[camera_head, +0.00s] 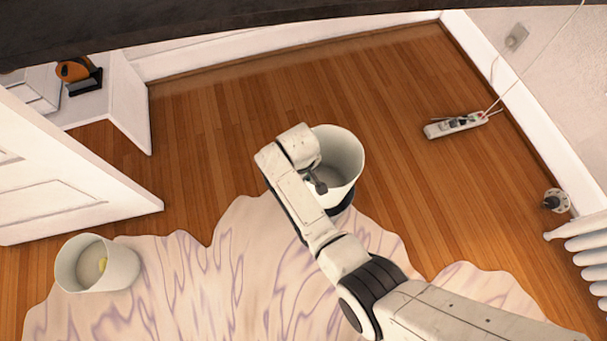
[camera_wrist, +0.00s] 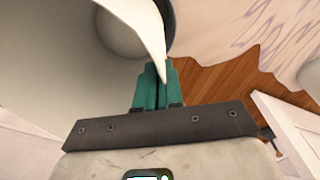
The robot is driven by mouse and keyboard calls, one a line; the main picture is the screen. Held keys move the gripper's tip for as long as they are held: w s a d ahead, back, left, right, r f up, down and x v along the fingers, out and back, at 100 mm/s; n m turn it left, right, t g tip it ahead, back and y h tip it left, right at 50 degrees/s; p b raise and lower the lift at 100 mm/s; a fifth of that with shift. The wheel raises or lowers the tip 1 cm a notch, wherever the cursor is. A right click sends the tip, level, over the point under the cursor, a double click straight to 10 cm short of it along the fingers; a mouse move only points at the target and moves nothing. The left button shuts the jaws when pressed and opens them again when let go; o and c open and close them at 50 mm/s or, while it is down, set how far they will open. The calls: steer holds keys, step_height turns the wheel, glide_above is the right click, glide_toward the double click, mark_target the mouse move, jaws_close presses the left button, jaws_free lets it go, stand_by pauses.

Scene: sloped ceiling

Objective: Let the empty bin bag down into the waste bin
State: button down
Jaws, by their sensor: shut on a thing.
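A white, round, open-topped vessel shape, which I take as the empty bin bag (camera_head: 346,150), stands upright near the middle of the head view. My gripper (camera_wrist: 162,84) is shut on its rim, with the teal fingers close together at the white wall (camera_wrist: 143,18). In the head view my arm's end covers its left side and hides the fingertips. A dark curved band (camera_head: 344,204) shows low beneath it, perhaps the waste bin; I cannot tell how far the bag sits inside. The bag's inside looks empty.
A power strip (camera_head: 455,125) lies at right, near a radiator (camera_head: 590,258). A white door (camera_head: 60,185) is at left. The wooden floor behind is clear.

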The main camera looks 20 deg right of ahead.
step_height(320, 180, down, 12)
steer(key=b, duration=0.9)
steer(key=shift+f, duration=0.15)
stand_by(0.3)
steer(key=c, duration=1.2)
jaws_free()
step_height(320, 180, up, 11)
steer(key=p, duration=0.5)
steer(key=shift+s+a, duration=0.2)
steer(key=shift+a, duration=0.1)
steer(key=shift+f, duration=0.15)
